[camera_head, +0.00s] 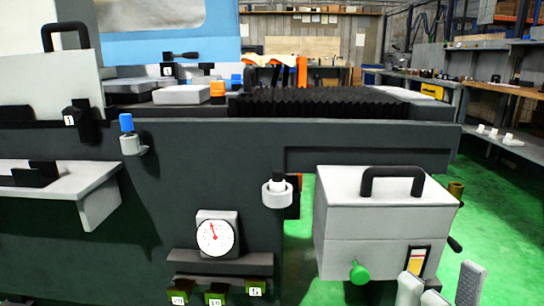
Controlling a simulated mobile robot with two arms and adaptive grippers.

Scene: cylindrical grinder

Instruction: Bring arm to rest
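My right gripper (442,279) shows at the bottom right, in front of the lower part of a white box with a black handle (350,210). Its two grey fingers stand apart with a gap between them, and I see nothing held in the gap. The rest of the gripper and its arm are cut off by the bottom edge. My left gripper and arm are not in view.
The dark grinder body (215,165) fills the left and middle. It bears a dial gauge (215,235), a white shelf (60,185) and a blue-topped knob (127,123). Green floor (500,240) lies open at the right, below workbenches (510,95).

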